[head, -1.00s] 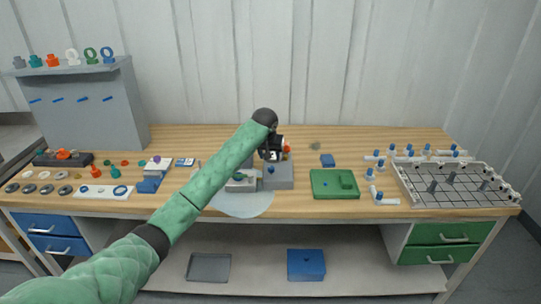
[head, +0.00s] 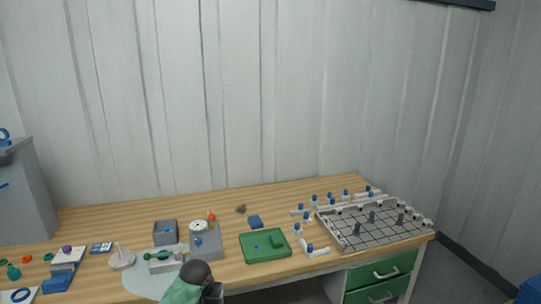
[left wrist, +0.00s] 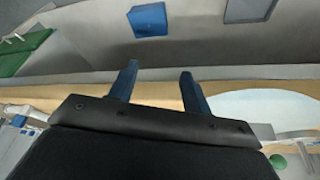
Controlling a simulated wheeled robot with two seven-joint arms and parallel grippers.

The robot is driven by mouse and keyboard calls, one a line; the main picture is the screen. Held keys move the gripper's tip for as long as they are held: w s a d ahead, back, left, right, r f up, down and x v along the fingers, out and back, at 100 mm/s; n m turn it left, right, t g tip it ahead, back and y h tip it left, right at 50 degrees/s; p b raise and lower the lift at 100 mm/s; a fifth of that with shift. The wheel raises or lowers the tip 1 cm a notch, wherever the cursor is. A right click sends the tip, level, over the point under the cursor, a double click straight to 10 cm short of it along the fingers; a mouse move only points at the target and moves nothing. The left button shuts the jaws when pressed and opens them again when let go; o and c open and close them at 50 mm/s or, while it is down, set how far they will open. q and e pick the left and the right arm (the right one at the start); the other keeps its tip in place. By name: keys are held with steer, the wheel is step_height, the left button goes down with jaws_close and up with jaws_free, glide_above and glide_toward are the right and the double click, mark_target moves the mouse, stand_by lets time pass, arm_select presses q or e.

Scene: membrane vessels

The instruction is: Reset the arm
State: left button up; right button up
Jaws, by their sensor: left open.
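My left arm (head: 184,291) shows only at the bottom edge of the head view, its green sleeve and dark joint in front of the bench's front edge. In the left wrist view my left gripper (left wrist: 158,68) has its two dark blue fingers spread with nothing between them. The fingers lie across the wooden bench edge, with the lower shelf beyond. My right gripper is not in view.
The wooden bench (head: 330,190) carries a green tray (head: 250,256), a grey grid rack (head: 345,238), white fittings and a grey device (head: 205,245). A pale round mat (head: 140,284) lies near the arm. A blue box (left wrist: 150,20) sits on the lower shelf.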

arm_select(q)
steer(key=s+d+f, duration=0.1)
steer(key=s+f, duration=0.2)
steer(key=s, duration=0.8)
steer(key=s+d+f, duration=0.1)
steer(key=s+f, duration=0.2)
steer(key=s, duration=0.7)
steer(key=s+a+r, duration=0.1)
steer(key=s+a, duration=0.1)
steer(key=s, duration=0.8)
steer(key=s+a+r, duration=0.1)
steer(key=s+a, duration=0.1)
steer(key=s, duration=0.8)
step_height(320, 180, down, 29)
steer(key=w+d+g, duration=0.1)
steer(key=d+g, duration=0.1)
steer(key=s+f, duration=0.3)
steer(key=f, duration=0.7)
steer(key=s+f+m+b, duration=0.1)
steer(key=s+f, duration=0.3)
steer(key=f, duration=0.6)
steer(key=shift+s+f, duration=0.25)
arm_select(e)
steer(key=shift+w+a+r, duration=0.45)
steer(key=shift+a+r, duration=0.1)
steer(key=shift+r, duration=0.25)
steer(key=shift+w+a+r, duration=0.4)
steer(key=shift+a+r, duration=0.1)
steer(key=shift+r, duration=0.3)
